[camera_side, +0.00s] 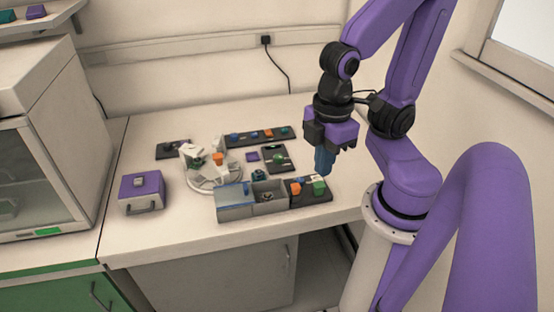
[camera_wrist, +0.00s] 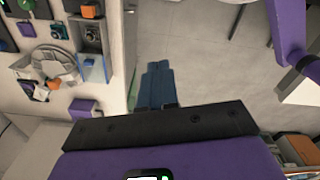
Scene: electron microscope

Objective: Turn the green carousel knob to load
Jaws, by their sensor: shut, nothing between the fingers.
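My gripper (camera_side: 325,172) has blue fingers that are shut and empty, pointing down above the bench's right part. In the wrist view the fingers (camera_wrist: 158,68) show against the floor, apart from everything. A green knob (camera_side: 279,153) sits on a small black panel (camera_side: 286,165), left of my gripper; it also shows at the wrist view's top left (camera_wrist: 27,5). A green block (camera_side: 319,187) stands on another black panel just below my fingers in the side picture. No label is readable, so I cannot tell which green part is the carousel knob.
A grey open box (camera_side: 236,207) stands at the bench's front. A white ring-shaped device (camera_side: 207,187) with an orange part is behind it. A purple case (camera_side: 142,191) stands left, and a long black panel (camera_side: 240,142) lies at the back. The bench's front left is clear.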

